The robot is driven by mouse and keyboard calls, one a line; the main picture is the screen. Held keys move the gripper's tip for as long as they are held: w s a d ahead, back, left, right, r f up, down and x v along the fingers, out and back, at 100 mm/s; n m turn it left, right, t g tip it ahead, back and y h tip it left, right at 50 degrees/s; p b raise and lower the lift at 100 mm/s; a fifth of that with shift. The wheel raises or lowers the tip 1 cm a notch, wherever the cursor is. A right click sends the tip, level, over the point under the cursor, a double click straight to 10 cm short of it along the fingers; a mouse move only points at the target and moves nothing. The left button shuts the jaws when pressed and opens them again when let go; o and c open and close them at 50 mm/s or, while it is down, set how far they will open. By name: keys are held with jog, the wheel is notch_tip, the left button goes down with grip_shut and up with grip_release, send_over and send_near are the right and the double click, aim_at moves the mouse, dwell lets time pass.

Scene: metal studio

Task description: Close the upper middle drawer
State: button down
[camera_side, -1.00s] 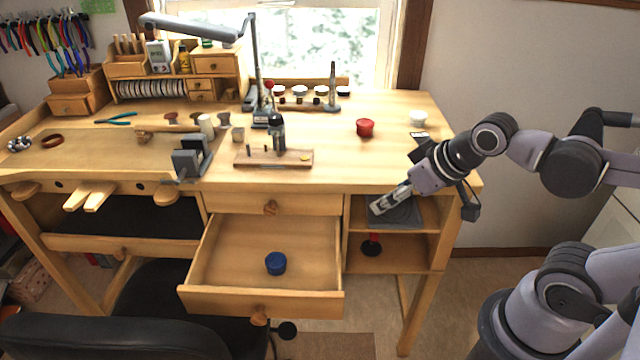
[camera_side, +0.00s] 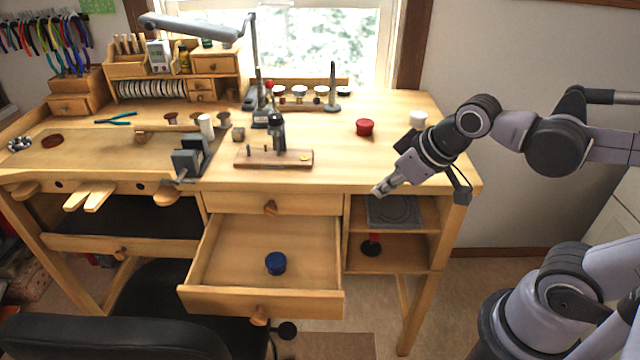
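The wooden workbench has a shut drawer (camera_side: 290,203) with a round knob just under the benchtop. Below it, another drawer (camera_side: 225,300) is pulled far out, and a blue round container (camera_side: 276,263) lies inside it. My gripper (camera_side: 378,191) is in front of the bench's right part, near the benchtop's front edge, to the right of the drawers. It touches neither drawer knob as far as I can see. Its fingers look close together and small, and I cannot tell whether they are open or shut.
An open shelf (camera_side: 420,252) with a grey plate (camera_side: 393,212) is right of the drawers. A red jar (camera_side: 365,127) and a white jar (camera_side: 418,118) stand on the benchtop. A black chair (camera_side: 130,325) stands at the front left. The floor at the front right is partly clear.

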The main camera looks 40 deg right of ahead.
jog(key=w+a+r+n+g+h, duration=0.1)
jog(key=w+a+r+n+g, duration=0.15)
jog(key=w+a+n, duration=1.35)
jog(key=w+a+f+n+h, duration=0.1)
jog(key=a+f+n, duration=0.4)
jog(key=a+f, duration=0.5)
jog(key=a+f+n+h, duration=0.1)
jog(key=a+f+n, duration=0.35)
jog(key=a, duration=1.05)
jog(key=s+x, duration=0.1)
jog(key=x, duration=0.9)
jog(key=shift+d+g, duration=0.3)
jog(key=shift+g, duration=0.15)
jog(key=shift+w+f, duration=0.1)
jog(key=w+d, duration=1)
